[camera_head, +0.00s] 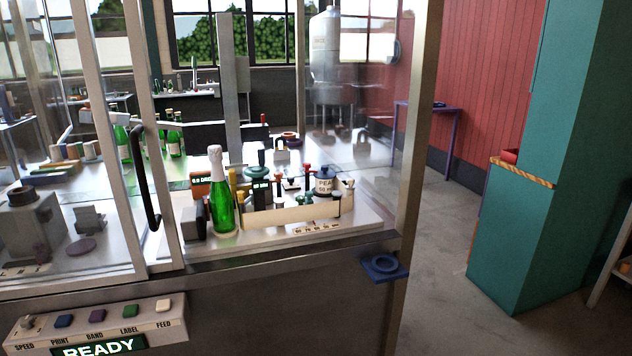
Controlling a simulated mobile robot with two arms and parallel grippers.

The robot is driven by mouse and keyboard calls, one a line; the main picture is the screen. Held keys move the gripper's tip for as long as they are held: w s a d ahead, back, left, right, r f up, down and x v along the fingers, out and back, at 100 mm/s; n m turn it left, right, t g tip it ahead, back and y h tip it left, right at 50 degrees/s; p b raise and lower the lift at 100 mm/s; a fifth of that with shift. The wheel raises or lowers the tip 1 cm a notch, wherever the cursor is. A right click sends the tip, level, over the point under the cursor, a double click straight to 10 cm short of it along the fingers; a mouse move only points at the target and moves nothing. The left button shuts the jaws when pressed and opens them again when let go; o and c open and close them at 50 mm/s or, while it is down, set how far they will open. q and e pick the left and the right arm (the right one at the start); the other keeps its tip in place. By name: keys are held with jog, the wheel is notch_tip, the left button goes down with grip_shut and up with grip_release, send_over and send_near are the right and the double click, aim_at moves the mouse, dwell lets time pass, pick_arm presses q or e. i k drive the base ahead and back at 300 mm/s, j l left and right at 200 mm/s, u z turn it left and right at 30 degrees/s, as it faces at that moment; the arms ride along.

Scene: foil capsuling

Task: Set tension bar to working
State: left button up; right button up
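Behind the clear panels of a metal-framed machine, a green bottle with a white foil top (221,190) stands upright on a pale base plate (325,232). A cream horizontal bar (290,214) runs to the right of the bottle, in front of several small knobs and levers. I cannot tell for sure whether this is the tension bar, nor how it is set. Small labels (318,228) on the plate are too small to read. Neither of my grippers shows in the head view.
A control panel (100,318) with a knob, coloured buttons and a "READY" display (98,346) is at the front left. A black door handle (150,178) is on the frame. A blue ring holder (384,265) juts from the right corner. The floor (440,300) right of it is clear.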

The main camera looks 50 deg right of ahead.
aim_at(350, 188)
jog(key=z, duration=1.7)
